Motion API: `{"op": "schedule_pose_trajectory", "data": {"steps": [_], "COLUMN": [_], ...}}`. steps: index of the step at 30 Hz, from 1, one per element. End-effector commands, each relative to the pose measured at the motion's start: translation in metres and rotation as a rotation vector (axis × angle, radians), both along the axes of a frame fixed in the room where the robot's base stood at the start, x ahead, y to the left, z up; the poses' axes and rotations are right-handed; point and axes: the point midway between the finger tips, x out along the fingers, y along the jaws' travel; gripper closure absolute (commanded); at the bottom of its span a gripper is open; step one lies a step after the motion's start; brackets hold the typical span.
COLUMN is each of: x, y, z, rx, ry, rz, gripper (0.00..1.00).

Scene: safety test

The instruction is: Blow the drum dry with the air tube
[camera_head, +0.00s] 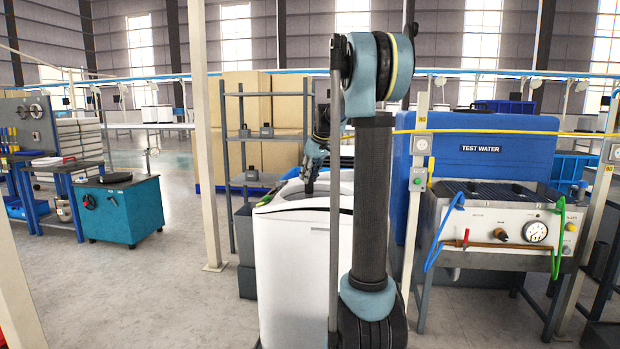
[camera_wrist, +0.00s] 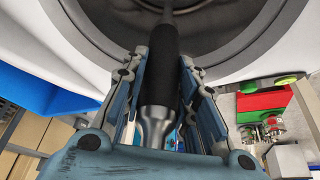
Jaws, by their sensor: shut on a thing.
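The air tube (camera_wrist: 160,75) has a black grip with a metal lower end, and a thin grey stem runs from it toward the drum. My gripper (camera_wrist: 164,92) is shut around the black grip, with a blue finger on each side. The drum (camera_wrist: 225,25) is a grey round opening inside a white rim at the top of the wrist view. In the head view my gripper (camera_head: 309,187) is at the open top of the white washing machine (camera_head: 290,270). The drum's inside and the stem's tip are hidden there.
My arm hides part of the machine's right side. A test bench with a gauge (camera_head: 500,228) and a blue test water tank (camera_head: 475,160) stand to the right. A grey shelf (camera_head: 268,140) and a post (camera_head: 205,130) are behind and left.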

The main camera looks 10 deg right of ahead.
Motion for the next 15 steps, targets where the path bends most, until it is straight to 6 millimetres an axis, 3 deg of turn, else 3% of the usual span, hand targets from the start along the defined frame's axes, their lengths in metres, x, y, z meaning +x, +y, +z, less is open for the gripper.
{"op": "schedule_pose_trajectory", "data": {"steps": [15], "x": [-0.020], "y": [0.007], "z": [0.000], "rx": [0.000], "ry": [0.000], "rz": [0.001], "gripper": [1.00]}}
